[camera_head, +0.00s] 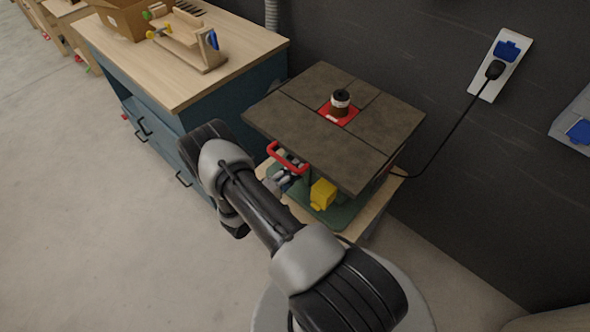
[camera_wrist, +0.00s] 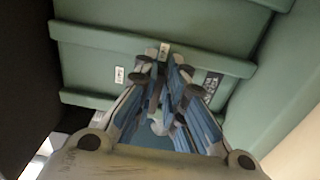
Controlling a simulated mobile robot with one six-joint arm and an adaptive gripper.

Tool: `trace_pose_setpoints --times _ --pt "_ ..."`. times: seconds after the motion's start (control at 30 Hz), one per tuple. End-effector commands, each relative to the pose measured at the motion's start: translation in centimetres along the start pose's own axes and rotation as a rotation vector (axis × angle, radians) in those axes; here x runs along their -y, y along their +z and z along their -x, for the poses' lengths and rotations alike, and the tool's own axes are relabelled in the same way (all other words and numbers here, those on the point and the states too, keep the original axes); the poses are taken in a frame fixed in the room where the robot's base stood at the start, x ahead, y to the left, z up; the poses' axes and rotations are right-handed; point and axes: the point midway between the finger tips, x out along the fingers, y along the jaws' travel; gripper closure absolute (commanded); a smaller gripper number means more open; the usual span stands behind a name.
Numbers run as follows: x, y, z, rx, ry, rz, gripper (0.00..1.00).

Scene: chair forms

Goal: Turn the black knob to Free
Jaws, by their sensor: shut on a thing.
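My gripper (camera_wrist: 166,78) points at the green body (camera_wrist: 150,50) of the machine, its blue-grey fingers close together near the panel. It is shut on the black knob, which is mostly hidden between the dark fingertips. Its exact turn cannot be made out. In the head view my gripper (camera_head: 284,180) is low at the machine's front, under the table top, partly hidden.
A red handle (camera_head: 287,158) is just above my gripper, and a yellow box (camera_head: 322,194) is to its right. The dark table top (camera_head: 300,105) overhangs. A workbench (camera_head: 170,60) with a cardboard box stands to the left. A cable runs to a wall socket.

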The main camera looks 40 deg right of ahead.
Motion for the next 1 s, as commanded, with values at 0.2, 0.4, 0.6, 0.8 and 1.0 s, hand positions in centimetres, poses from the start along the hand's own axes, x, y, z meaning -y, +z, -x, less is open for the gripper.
trace_pose_setpoints --times 0.2,0.4,0.6,0.8,1.0 --pt "0.0 0.0 0.0 0.0 -0.001 -0.001 0.87" --pt "0.0 0.0 0.0 0.0 -0.001 0.0 0.74" --pt "0.0 0.0 0.0 0.0 0.0 0.0 0.69" --pt "0.0 0.0 0.2 -0.001 0.0 0.001 0.69" --pt "0.0 -0.2 2.6 -0.005 -0.001 0.001 0.69"
